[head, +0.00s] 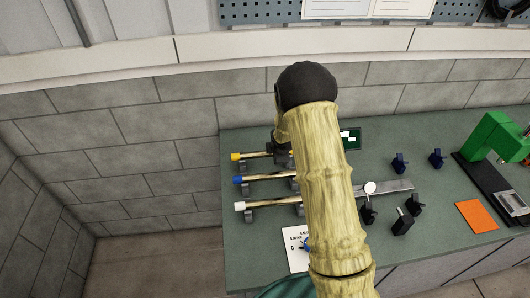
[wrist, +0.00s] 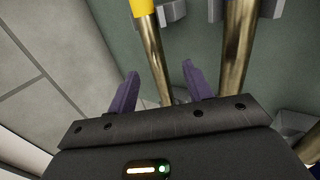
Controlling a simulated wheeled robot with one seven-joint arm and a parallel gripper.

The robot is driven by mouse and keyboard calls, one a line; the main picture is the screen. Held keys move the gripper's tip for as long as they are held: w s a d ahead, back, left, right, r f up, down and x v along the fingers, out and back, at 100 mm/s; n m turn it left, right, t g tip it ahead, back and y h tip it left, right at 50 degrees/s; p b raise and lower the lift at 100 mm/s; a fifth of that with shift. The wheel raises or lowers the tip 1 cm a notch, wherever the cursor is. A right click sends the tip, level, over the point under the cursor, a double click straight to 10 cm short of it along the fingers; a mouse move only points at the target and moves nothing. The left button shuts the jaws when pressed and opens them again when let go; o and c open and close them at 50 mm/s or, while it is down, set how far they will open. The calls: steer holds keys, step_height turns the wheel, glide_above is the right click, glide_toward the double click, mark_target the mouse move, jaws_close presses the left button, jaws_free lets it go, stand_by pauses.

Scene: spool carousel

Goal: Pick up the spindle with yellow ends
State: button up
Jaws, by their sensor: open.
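The spindle with yellow ends (head: 252,155) lies on the bench as the farthest of three rods. Its left end is yellow; its right part is hidden behind my arm in the head view. In the wrist view its brass shaft (wrist: 151,48) runs between the two purple fingers of my gripper (wrist: 160,69), with the yellow end (wrist: 143,7) at the top edge. My gripper is open, and the fingers stand on either side of the shaft in the picture. I cannot tell whether they touch it or how far above it they are.
A blue-ended spindle (head: 258,179) and a white-ended spindle (head: 262,205) lie parallel, nearer on the green bench (head: 400,250). The blue-ended one's shaft (wrist: 237,45) shows close on the right in the wrist view. Dark clamps (head: 399,163), an orange sheet (head: 477,216) and a green machine (head: 492,139) are farther right.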

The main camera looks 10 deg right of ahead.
mark_target(265, 154)
steer(key=shift+f, duration=0.1)
steer(key=shift+w, duration=0.1)
steer(key=p+x, duration=0.1)
steer(key=x, duration=0.1)
steer(key=p+x, duration=0.1)
steer(key=shift+w+f+p, duration=0.15)
steer(key=shift+w+p, duration=0.2)
steer(key=shift+w, duration=0.15)
steer(key=shift+w+f, duration=0.35)
steer(key=shift+f, duration=0.25)
jaws_close()
stand_by(1.1)
steer(key=shift+w+r, duration=0.1)
steer(key=shift+r, duration=0.05)
